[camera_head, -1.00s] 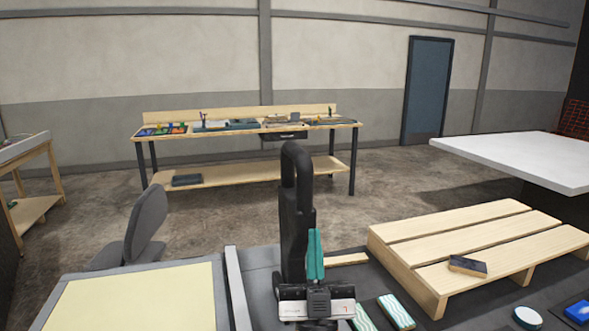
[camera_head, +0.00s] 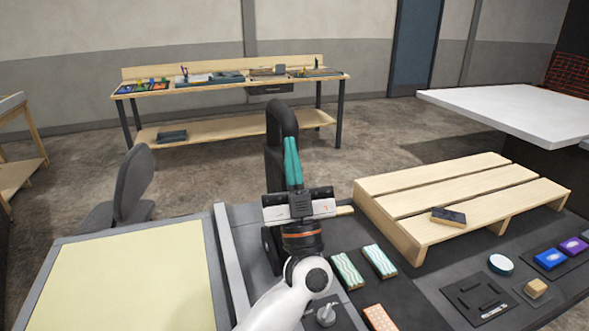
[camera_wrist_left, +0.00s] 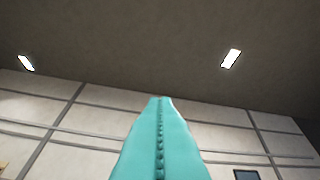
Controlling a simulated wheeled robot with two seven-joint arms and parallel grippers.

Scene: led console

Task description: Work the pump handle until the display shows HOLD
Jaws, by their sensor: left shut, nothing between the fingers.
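A tall black upright with a rounded, looped top (camera_head: 281,115) stands at the centre of the head view. It may be the pump handle, but its lower part is hidden behind my gripper. My left gripper (camera_head: 291,140) has teal fingers pointing up, shut with nothing between them. It appears in front of the black upright, its fingertips below the loop's top; I cannot tell if they touch. In the left wrist view the shut teal fingers (camera_wrist_left: 161,100) point toward wall and ceiling. No display reading HOLD or anything else is readable. My right gripper is not in view.
A slatted wooden pallet (camera_head: 450,205) with a dark block (camera_head: 448,217) lies right of the gripper. Patterned blocks (camera_head: 379,261) lie on the dark surface before it. A yellow-topped panel (camera_head: 140,285) is at left. A workbench (camera_head: 230,85) stands farther back.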

